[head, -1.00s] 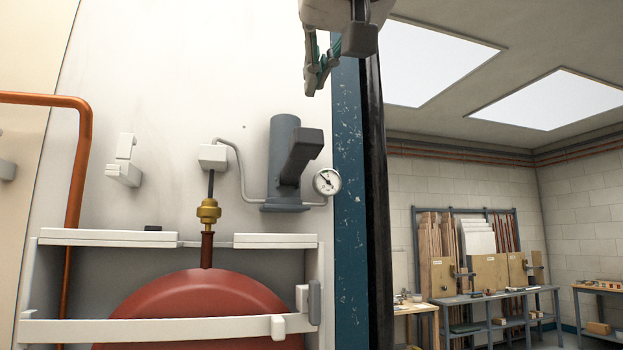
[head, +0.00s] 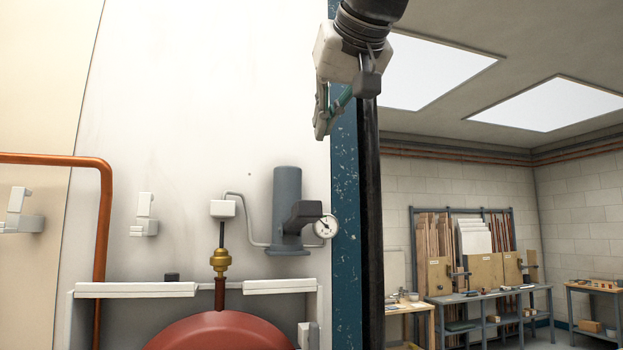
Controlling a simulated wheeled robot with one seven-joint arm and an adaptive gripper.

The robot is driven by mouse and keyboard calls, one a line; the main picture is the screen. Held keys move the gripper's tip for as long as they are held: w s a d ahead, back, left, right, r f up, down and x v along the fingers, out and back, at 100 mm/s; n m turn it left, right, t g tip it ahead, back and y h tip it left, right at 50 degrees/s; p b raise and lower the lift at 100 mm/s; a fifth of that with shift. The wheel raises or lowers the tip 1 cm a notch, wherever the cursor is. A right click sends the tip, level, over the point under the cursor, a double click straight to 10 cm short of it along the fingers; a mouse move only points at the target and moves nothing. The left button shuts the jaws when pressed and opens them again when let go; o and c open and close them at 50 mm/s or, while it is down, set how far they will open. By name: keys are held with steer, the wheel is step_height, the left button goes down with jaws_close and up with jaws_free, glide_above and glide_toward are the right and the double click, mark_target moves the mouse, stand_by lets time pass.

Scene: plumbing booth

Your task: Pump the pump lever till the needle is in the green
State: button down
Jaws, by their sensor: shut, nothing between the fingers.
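The grey pump (head: 287,200) is an upright cylinder on the white panel. Its dark lever (head: 313,211) juts outward from the pump's front toward me. The small round white gauge (head: 325,227) sits just right of the pump, its left edge partly behind the lever's end. A dark needle shows on the dial, but its exact reading and any green zone are too small to tell. My gripper (head: 322,128) is above and slightly right of the pump, apart from the lever. Its fingers point down and are shut on nothing.
A blue post (head: 345,240) stands close right of the gauge. A copper pipe (head: 104,220) runs at left. The panel left of my gripper is clear.

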steer(key=p, duration=0.1)
glide_above(311, 202)
steer(key=w, duration=0.2)
step_height(311, 202, down, 4)
steer(key=shift+a+f, duration=0.15)
steer(key=shift+w+f, duration=0.15)
steer(key=shift+f, duration=0.2)
steer(key=shift+s+f, duration=0.3)
steer(key=shift+f, duration=0.45)
steer(key=shift+s+f, duration=0.1)
steer(key=shift+f, duration=0.8)
steer(key=shift+f, duration=0.15)
